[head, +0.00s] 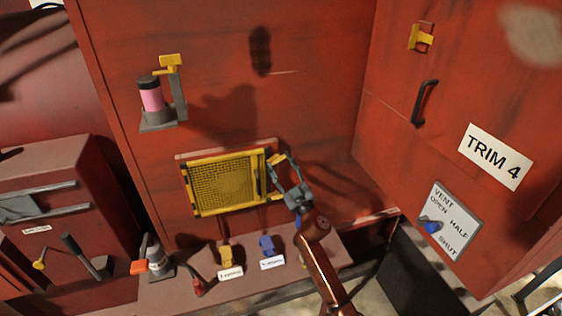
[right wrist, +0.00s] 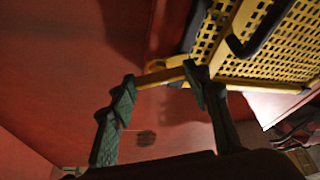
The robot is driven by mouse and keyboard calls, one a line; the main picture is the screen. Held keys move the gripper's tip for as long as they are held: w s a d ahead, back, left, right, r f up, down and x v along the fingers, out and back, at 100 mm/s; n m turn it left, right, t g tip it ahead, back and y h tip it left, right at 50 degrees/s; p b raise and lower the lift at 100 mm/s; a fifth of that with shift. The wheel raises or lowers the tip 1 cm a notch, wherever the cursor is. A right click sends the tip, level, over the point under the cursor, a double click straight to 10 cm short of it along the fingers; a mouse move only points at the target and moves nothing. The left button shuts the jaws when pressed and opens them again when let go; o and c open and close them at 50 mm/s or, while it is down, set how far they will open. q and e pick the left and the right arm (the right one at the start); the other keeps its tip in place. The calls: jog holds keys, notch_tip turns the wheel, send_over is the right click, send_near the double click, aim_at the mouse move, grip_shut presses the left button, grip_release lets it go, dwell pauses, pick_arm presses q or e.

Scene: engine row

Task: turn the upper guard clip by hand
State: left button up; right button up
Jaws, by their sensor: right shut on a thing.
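The yellow mesh guard (head: 222,182) is fixed to the red wall in the head view. The upper guard clip (head: 278,158) is a small yellow bar at its upper right edge. My right gripper (head: 280,168) is at that clip. In the right wrist view the clip (right wrist: 160,77) lies between my two dark green fingers (right wrist: 158,76), which are shut on it. The lower guard clip (head: 278,187) is yellow and sits below, near my gripper. The fingers partly cover the upper clip in the head view. My left gripper is not in view.
A dark handle (head: 259,180) stands on the guard's right side. At right is a red panel with a TRIM 4 label (head: 495,157) and a blue-knobbed vent dial (head: 448,220).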

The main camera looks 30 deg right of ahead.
jog(key=n, duration=0.1)
jog(key=n+y+p, duration=0.1)
jog(key=shift+d+r+n, duration=0.1)
jog(key=shift+r+n, duration=0.25)
jog(key=shift+n, duration=0.05)
jog(key=n+g+y+p, duration=0.1)
jog(key=n+p, duration=0.2)
jog(key=n+g+y+p, duration=0.1)
jog(key=n+p, duration=0.2)
jog(key=n+g+y+p, duration=0.1)
jog(key=n+p, duration=0.2)
jog(key=n, duration=0.1)
jog(key=shift+d+r, duration=0.2)
jog(key=shift+r, duration=0.15)
jog(key=shift+f+n+g+p, duration=0.1)
jog(key=shift+n+g+p, duration=0.5)
jog(key=shift+n+p, duration=0.65)
jog(key=o, duration=1.2)
jog(key=shift+w+f, duration=0.1)
jog(key=shift+f, duration=0.05)
jog(key=shift+c, duration=0.2)
jog(key=shift+f, duration=0.1)
